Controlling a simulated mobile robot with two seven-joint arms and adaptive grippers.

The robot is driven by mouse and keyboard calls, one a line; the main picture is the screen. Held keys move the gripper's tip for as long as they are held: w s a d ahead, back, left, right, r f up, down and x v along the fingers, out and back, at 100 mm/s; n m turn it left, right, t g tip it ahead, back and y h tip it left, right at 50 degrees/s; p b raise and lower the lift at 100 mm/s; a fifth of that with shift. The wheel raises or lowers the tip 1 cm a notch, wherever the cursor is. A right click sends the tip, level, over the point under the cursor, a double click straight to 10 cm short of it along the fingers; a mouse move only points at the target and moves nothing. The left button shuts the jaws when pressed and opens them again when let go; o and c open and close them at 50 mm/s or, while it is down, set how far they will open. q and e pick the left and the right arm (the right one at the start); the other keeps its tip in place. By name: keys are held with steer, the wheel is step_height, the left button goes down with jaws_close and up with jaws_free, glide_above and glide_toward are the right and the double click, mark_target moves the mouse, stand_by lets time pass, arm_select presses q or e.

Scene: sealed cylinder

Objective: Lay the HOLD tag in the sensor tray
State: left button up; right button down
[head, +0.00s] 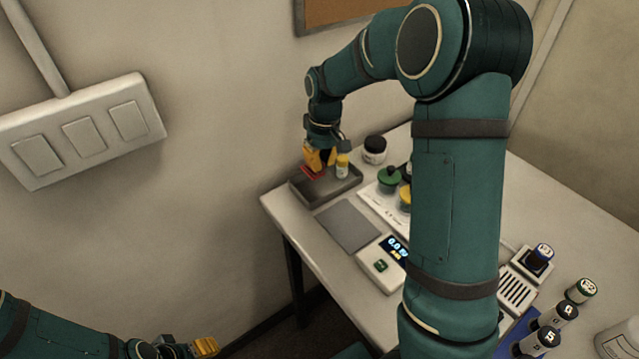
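The tray (298,190), dark grey and shallow, stands at the far left corner of the table. A small flat red piece, which looks like the HOLD tag (311,173), is at the tray's left side, directly below my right gripper's yellow fingers. No lettering can be read on it. My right gripper (319,160) points down over the tray. The fingers hide part of the red piece, and I cannot tell whether they grip it or whether it touches the tray floor. My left gripper (205,347) is low at the bottom left, away from the table; its finger opening is unclear.
A small pale bottle with yellow (342,166) is at the tray's right, close to the gripper. A dark-lidded jar (374,150) stands behind. Green and yellow knobbed pieces (389,179), a grey mat (347,225), a scale (381,266) and labelled vials (580,291) occupy the table. My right arm hides its middle.

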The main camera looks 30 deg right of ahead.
mark_target(320, 187)
steer(key=shift+f+b, duration=0.55)
steer(key=shift+f, duration=2.6)
steer(key=shift+f, duration=0.1)
steer(key=c, duration=1.1)
jaws_free()
steer(key=shift+c, duration=0.2)
step_height(320, 187, up, 12)
steer(key=p, duration=0.2)
steer(key=shift+d, duration=0.45)
steer(key=shift+r+p, duration=0.2)
steer(key=shift+p, duration=0.15)
